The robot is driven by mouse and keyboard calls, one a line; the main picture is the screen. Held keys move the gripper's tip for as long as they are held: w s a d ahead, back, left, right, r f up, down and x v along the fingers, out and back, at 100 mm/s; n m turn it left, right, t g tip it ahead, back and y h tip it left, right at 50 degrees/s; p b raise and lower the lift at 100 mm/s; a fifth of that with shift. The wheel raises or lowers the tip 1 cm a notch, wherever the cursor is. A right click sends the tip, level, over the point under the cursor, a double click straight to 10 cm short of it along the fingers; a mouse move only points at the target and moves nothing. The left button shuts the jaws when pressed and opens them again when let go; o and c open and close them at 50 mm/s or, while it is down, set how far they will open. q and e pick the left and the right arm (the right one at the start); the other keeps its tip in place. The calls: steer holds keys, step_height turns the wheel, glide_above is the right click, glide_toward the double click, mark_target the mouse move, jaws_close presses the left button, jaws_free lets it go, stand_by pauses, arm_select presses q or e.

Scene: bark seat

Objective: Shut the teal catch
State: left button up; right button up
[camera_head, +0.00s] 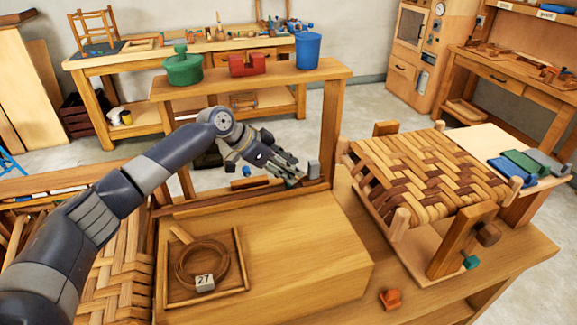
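A small teal piece (470,262) sits low on the front right of the woven bark seat's stand; I cannot tell whether it is the catch or how it is set. My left gripper (294,174) reaches in from the left over the back edge of the bench, far to the left of that piece. Its fingers point right and down, near a small grey block (314,170). A dark greenish patch shows at the fingertips, too small to make out. Whether the fingers are open or shut is unclear. My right gripper is out of view.
The woven seat (430,175) stands on the right of the bench. A shallow wooden tray (240,268) with a coil and a "27" tag lies at front left. An orange piece (390,299) lies at the front. A raised shelf (215,85) holds a green pot, red box and blue cup.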

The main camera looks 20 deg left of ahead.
arm_select(q)
steer(key=shift+c, duration=1.1)
jaws_close()
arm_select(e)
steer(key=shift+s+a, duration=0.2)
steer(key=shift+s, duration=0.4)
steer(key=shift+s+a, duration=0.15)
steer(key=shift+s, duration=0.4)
arm_select(q)
steer(key=shift+s, duration=0.1)
steer(key=shift+s+d+f+m+t+y+p, duration=0.1)
steer(key=shift+s+d+m+t+y+p, duration=0.3)
steer(key=shift+t, duration=0.3)
steer(key=shift+s+d+f+m+t+y+p, duration=0.1)
steer(key=shift+s+d+m+t+y+p, duration=0.15)
steer(key=shift+t, duration=0.2)
steer(key=shift+s+d+f+m+t+y+p, duration=0.15)
steer(key=shift+s+m+t+y, duration=0.15)
steer(key=shift+t, duration=0.15)
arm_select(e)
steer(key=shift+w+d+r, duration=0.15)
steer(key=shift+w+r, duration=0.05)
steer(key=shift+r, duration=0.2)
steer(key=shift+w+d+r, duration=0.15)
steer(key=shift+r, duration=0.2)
arm_select(q)
steer(key=shift+a, duration=0.1)
